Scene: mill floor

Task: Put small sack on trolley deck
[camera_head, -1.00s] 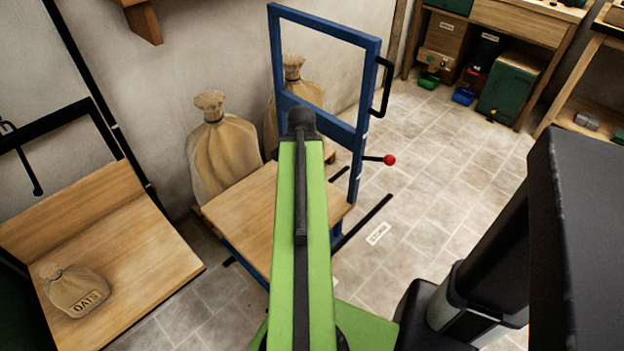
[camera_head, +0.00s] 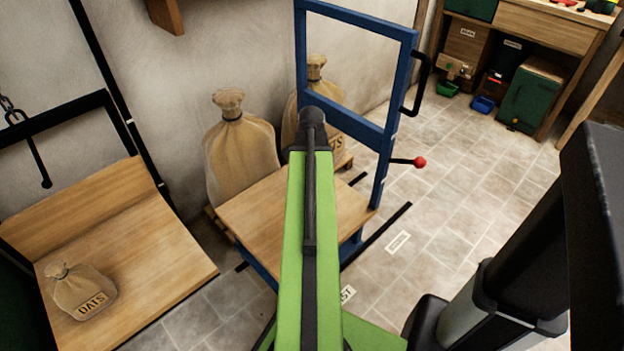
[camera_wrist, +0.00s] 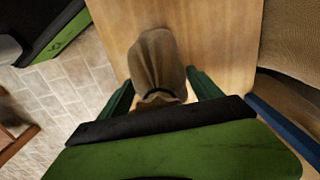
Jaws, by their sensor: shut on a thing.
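A small tan sack (camera_wrist: 157,60) with a dark tie at its neck is between the green fingers of my gripper (camera_wrist: 161,92) in the wrist view. My gripper is shut on it at the neck end. The sack's body lies over the wooden trolley deck (camera_wrist: 222,45); I cannot tell whether it touches the deck. In the head view the trolley deck (camera_head: 250,215) has a blue upright frame (camera_head: 388,150).
Another small sack marked OATS (camera_head: 80,290) lies on a wooden platform (camera_head: 160,270) at left. Two large tied sacks, left (camera_head: 240,155) and right (camera_head: 290,125), stand by the wall behind the trolley. A red-knobbed lever (camera_head: 419,162) sticks out right. Tiled floor (camera_head: 460,200) is clear there.

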